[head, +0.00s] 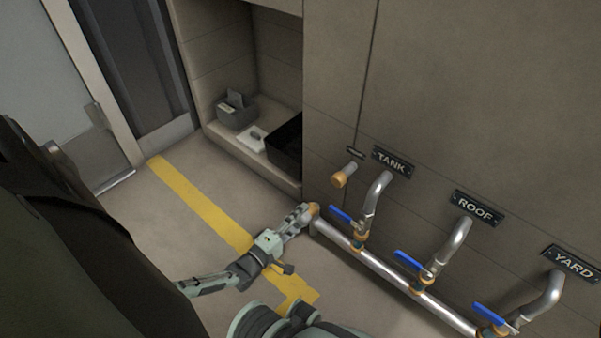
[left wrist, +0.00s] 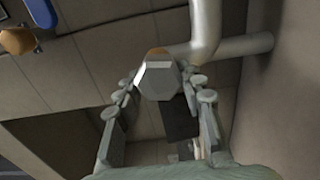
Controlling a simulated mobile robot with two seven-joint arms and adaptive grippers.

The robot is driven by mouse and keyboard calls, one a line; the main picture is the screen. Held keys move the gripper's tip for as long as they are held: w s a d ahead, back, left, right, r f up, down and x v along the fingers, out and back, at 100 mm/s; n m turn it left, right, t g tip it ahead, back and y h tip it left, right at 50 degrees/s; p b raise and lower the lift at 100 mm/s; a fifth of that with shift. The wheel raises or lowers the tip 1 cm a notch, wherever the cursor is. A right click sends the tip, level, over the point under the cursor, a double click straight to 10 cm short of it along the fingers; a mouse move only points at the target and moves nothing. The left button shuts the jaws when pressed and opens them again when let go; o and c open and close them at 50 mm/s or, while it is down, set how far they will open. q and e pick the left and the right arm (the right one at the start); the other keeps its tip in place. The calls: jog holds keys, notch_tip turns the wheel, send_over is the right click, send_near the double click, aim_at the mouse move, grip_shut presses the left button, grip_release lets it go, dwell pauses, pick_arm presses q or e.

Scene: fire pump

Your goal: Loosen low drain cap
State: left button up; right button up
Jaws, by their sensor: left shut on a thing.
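The fingers hide part of the cap's sides. My right gripper is not in view.
Another brass cap (head: 339,180) sits on a short wall stub above. Three pipes with blue valve handles stand under signs TANK (head: 392,162), ROOF (head: 474,208) and YARD (head: 572,262). A low shelf (head: 225,138) is behind. Floor with a yellow line (head: 200,203) is open at left.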

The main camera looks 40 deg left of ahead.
pick_arm(q)
jog(key=shift+f+n, duration=0.1)
jog(key=shift+n, duration=1.8)
jog(key=o, duration=1.2)
jog(key=shift+c, duration=0.2)
jog(key=s, duration=1.2)
jog(key=shift+a, duration=0.45)
